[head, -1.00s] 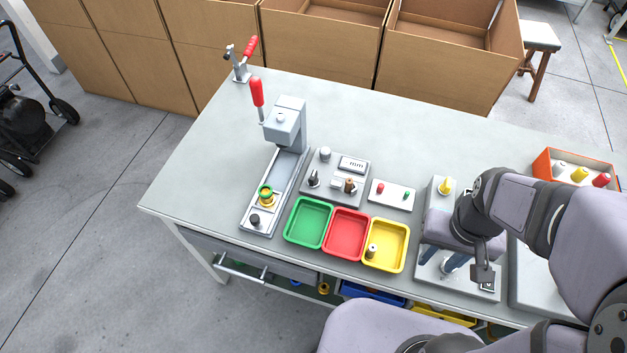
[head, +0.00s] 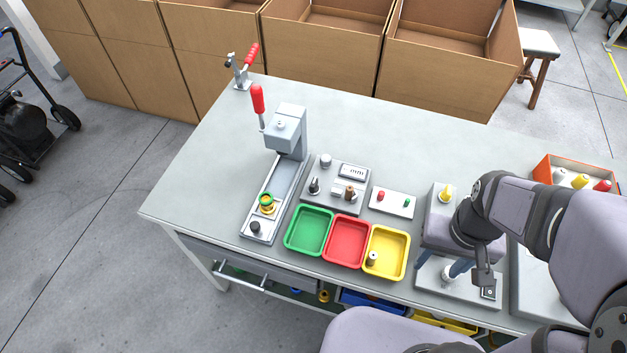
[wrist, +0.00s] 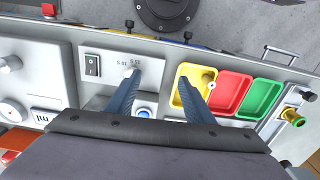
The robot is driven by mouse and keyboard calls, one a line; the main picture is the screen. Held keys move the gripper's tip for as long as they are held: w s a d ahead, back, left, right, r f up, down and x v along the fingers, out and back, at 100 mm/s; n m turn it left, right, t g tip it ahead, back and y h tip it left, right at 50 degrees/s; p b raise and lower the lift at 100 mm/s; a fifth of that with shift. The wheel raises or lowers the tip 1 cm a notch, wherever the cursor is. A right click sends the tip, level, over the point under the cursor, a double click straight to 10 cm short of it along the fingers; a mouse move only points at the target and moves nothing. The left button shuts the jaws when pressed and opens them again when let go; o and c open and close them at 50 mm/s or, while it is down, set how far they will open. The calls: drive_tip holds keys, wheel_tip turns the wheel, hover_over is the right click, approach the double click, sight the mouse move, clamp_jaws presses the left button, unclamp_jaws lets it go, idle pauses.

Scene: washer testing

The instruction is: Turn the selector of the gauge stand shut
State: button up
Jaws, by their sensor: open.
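The gauge stand, as I take it, is the light grey unit under my gripper; its front panel (head: 425,279) shows in the head view and in the wrist view (wrist: 108,88). A pale knob (head: 448,275), which looks like the selector, stands on it and shows in the wrist view (wrist: 132,66) beside small printed marks. Its setting is too small to read. A black rocker switch (wrist: 92,65) is beside it. My gripper (wrist: 158,80) is open, with its blue fingers apart above the panel. The knob is near the left fingertip in the wrist view; contact cannot be told.
Yellow (head: 388,252), red (head: 346,241) and green (head: 309,230) trays lie just left of the stand. The yellow tray holds a small part. A lever press (head: 287,135) stands farther left. An orange box (head: 545,170) of bottles is at the right.

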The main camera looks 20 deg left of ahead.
drive_tip(key=w+a+n+b, duration=0.2)
drive_tip(key=w+a+n, duration=0.35)
drive_tip(key=w, duration=0.35)
drive_tip(key=n+b, duration=0.4)
drive_tip(key=n, duration=0.8)
hover_over(314, 182)
drive_tip(key=shift+a+f, duration=0.1)
drive_tip(key=shift+f, duration=0.25)
drive_tip(key=shift+f+p, duration=0.45)
drive_tip(key=shift+f, duration=3.2)
drive_tip(key=c, duration=1)
